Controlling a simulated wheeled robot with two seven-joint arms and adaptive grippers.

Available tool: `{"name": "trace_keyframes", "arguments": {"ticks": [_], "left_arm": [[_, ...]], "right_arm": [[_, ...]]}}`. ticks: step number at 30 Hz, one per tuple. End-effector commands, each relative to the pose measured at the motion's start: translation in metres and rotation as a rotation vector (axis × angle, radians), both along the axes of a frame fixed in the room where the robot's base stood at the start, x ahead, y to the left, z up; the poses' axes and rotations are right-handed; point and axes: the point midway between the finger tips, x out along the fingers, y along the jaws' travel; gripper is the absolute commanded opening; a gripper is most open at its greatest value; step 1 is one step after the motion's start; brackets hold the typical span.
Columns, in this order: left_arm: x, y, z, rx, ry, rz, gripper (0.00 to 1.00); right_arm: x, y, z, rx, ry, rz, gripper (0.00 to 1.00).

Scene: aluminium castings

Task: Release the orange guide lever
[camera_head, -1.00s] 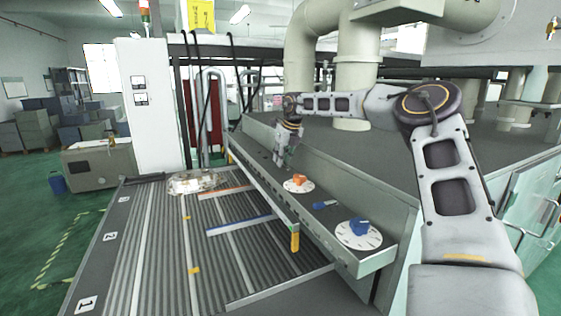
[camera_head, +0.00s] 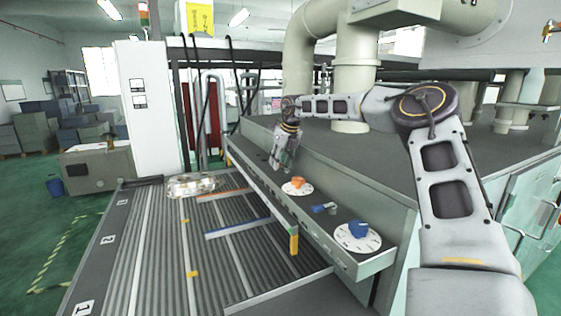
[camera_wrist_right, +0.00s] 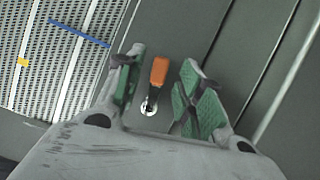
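The orange guide lever (camera_wrist_right: 159,70) shows in the right wrist view, standing from a round pale socket (camera_wrist_right: 149,108) on the grey console. My right gripper (camera_wrist_right: 166,80) is open, with its green-padded fingers on either side of the lever and gaps visible between each finger and the lever. In the head view my right gripper (camera_head: 278,168) is low over the far part of the console ledge, and I cannot make out the guide lever there. My left gripper is not in view.
The console ledge (camera_head: 318,222) also carries an orange knob (camera_head: 298,182) on a white dial, a small blue lever (camera_head: 319,209) and a blue knob (camera_head: 359,230). A ribbed conveyor bed (camera_head: 150,240) lies to the left, with a shiny casting (camera_head: 190,185) at its far end.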

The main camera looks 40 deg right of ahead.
Motion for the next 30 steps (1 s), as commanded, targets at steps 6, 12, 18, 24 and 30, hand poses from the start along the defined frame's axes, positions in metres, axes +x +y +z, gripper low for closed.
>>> {"name": "trace_keyframes", "arguments": {"ticks": [6,12,18,24,30], "left_arm": [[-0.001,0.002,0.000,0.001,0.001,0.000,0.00],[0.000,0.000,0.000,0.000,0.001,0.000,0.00],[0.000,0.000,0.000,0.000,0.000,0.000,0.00],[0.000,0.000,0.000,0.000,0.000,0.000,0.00],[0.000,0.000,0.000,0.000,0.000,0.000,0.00]], "right_arm": [[-0.001,0.000,0.003,0.000,0.000,0.000,0.38],[-0.006,0.001,0.016,-0.001,-0.001,0.001,0.38],[-0.015,0.002,0.037,-0.001,-0.002,0.001,0.38],[-0.025,0.004,0.063,0.000,-0.003,0.000,0.38],[-0.036,0.005,0.089,0.000,-0.001,0.000,0.38]]}}
